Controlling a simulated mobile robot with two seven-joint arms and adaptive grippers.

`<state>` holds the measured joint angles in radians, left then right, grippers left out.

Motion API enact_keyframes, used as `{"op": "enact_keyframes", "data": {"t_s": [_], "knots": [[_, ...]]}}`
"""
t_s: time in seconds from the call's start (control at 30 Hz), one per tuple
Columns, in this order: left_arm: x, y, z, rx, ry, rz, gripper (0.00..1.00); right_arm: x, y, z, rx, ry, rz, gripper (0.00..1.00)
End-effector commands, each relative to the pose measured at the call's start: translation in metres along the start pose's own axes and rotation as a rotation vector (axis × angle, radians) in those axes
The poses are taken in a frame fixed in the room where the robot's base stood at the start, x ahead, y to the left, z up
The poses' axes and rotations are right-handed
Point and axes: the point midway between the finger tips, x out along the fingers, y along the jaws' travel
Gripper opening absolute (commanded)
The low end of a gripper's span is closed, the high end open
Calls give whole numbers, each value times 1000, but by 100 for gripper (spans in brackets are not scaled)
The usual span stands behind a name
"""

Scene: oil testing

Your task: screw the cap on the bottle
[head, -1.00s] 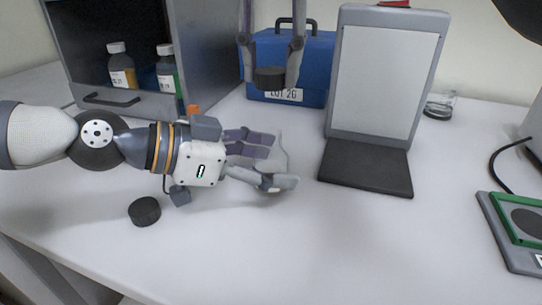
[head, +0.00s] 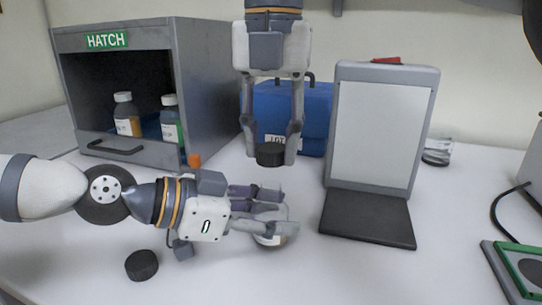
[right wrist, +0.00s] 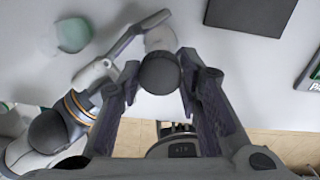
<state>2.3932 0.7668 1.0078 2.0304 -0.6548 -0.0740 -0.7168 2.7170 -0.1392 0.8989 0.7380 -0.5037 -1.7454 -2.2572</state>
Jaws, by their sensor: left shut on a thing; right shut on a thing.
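My left gripper (head: 288,210) is shut around a clear bottle (head: 270,241) with a pale label, low over the white table; its fingers hide much of the bottle. My right gripper (head: 270,152) points down and is shut on a black round cap (head: 271,156). The cap is above the bottle in the head view, with a gap between them in the picture. In the right wrist view the held cap (right wrist: 159,73) lies between the fingertips, partly covering the bottle (right wrist: 160,39). Whether the two are lined up is unclear.
A second black cap (head: 142,265) lies on the table (head: 330,275). A grey hatch cabinet (head: 212,85) holds two labelled bottles. A blue case (head: 318,110) stands behind my right gripper. A grey panel stand (head: 380,130) stands to the right; a small glass (head: 437,152) is beyond it.

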Motion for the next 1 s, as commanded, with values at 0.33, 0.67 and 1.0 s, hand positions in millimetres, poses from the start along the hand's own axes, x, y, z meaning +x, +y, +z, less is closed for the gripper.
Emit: {"op": "enact_keyframes", "data": {"t_s": [0.33, 0.67, 1.0], "knots": [[0, 0, 0, 0, 0, 0, 0, 22, 0, 0, 1, 2, 7, 22], [0, 0, 0, -1, 0, 0, 0, 22, 0, 0, 0, 2, 7, 22], [0, 0, 0, -1, 0, 0, 0, 39, 0, 0, -2, 3, 9, 22]]}}
